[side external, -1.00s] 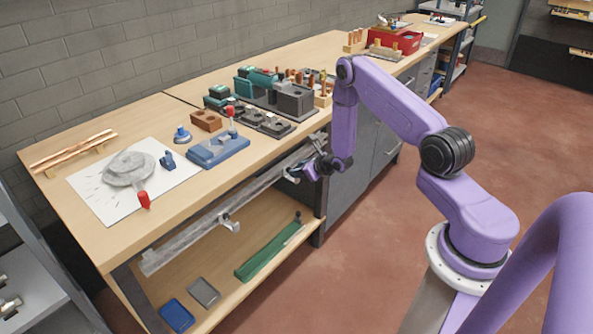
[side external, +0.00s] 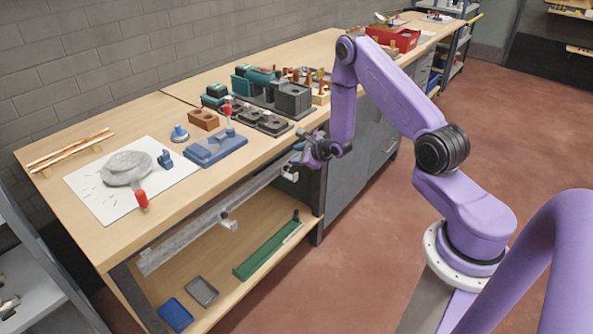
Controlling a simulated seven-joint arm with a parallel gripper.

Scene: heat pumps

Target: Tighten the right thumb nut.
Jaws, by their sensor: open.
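A long grey metal rail (side external: 190,236) runs along the front of the workbench, below its top edge. A small metal fitting (side external: 229,222) sits on the rail near its middle. Another small light fitting (side external: 290,174) shows near the rail's right end; it looks like the right thumb nut, but its detail is too small to tell. My gripper (side external: 303,158) is open, just above and to the right of this right fitting, and looks apart from it. Its dark fingers are small in view, and I see nothing held between them.
The workbench top (side external: 95,245) carries a blue fixture (side external: 216,150) with a red knob, a white sheet (side external: 90,203) with a grey part, and teal machines (side external: 258,80). The lower shelf holds a green tool (side external: 266,252) and two trays (side external: 175,315). The floor on the right is clear.

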